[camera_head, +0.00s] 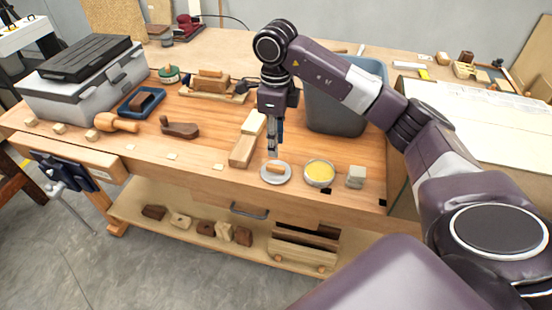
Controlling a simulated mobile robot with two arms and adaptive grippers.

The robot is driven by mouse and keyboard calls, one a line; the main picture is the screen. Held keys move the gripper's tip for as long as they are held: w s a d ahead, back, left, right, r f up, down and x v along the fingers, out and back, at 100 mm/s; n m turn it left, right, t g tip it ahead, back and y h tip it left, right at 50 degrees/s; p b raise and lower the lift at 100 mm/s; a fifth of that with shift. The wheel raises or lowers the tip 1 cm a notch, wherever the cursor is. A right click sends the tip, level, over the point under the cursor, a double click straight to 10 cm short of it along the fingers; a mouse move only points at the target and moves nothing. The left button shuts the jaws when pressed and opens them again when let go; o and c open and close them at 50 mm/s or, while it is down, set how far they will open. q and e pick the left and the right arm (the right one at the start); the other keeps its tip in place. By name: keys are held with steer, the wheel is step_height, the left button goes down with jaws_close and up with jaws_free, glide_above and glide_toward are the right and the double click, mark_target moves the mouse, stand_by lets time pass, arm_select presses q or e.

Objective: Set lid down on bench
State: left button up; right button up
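The lid (285,178) is a small round grey-silver disc with a tan patch or piece on it. It shows near the bench's front edge, left of an open round tin (320,174) with yellow content. My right gripper (272,154) points down directly over the lid, its fingertips at or just above the tan piece. The fingers look close together, but whether they grip the lid cannot be made out. I cannot tell whether the lid touches the wooden bench (205,150). My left gripper is out of view.
A small pale block (356,177) stands right of the tin. A toolbox (85,85), mallet (116,122) and plane (179,128) are further left.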

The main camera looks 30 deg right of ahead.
steer(key=shift+r, duration=1.95)
